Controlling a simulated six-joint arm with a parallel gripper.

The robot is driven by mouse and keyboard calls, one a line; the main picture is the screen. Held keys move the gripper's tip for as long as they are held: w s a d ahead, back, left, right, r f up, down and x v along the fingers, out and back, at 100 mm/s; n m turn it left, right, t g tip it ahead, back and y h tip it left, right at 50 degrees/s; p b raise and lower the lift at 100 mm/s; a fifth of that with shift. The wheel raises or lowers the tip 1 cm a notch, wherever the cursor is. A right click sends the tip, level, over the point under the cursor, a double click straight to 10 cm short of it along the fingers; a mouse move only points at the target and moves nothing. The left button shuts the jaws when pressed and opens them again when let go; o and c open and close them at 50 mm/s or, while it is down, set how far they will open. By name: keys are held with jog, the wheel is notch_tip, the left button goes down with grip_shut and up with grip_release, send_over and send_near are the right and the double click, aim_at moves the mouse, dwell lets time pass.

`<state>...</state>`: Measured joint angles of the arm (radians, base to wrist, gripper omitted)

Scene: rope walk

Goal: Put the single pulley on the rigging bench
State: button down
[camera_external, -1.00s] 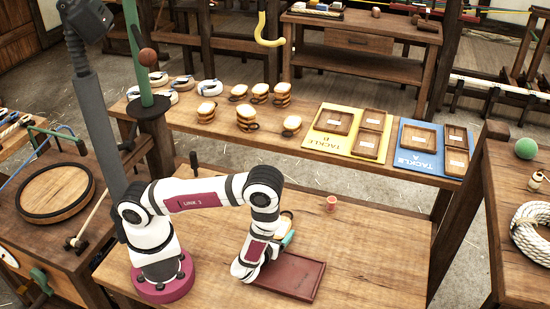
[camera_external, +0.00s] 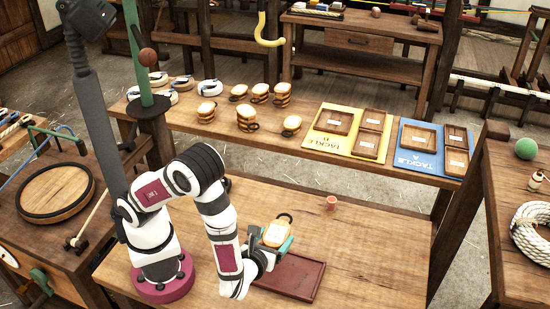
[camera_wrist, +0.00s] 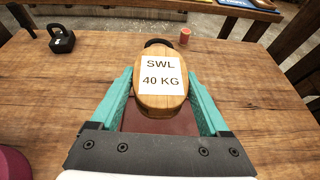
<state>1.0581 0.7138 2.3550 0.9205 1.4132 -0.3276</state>
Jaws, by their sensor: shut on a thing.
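My gripper (camera_external: 270,246) is shut on a wooden pulley (camera_external: 277,234) with a dark ring at its top. In the wrist view the pulley (camera_wrist: 161,100) sits between the teal fingers (camera_wrist: 160,108) and bears a white label reading SWL 40 KG. It is held above the dark red tray (camera_external: 298,278), clear of it as far as I can tell. Which surface is the rigging bench is not labelled.
Behind stands a long bench (camera_external: 190,122) with several stacked pulleys (camera_external: 247,118), a yellow Tackle B board (camera_external: 325,147) and a blue Tackle A board (camera_external: 420,168), both with wooden trays. A small red cup-like object (camera_external: 331,202) stands behind the tray. A black weight (camera_wrist: 61,38) shows in the wrist view.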

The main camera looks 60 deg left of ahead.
jog(key=w+a+r+m+t+h, duration=0.1)
jog(key=w+a+r, duration=0.2)
jog(key=r, duration=0.7)
jog(key=w+a+r+m+t+h, duration=0.1)
jog(key=w+a+r+m+h, duration=0.1)
jog(key=r, duration=0.8)
jog(key=w+a+r+m+h, duration=0.2)
jog(key=w+a+r, duration=0.2)
jog(key=r, duration=0.6)
jog(key=shift+w+a+t, duration=0.3)
jog(key=shift+w+t, duration=0.1)
jog(key=shift+w, duration=0.7)
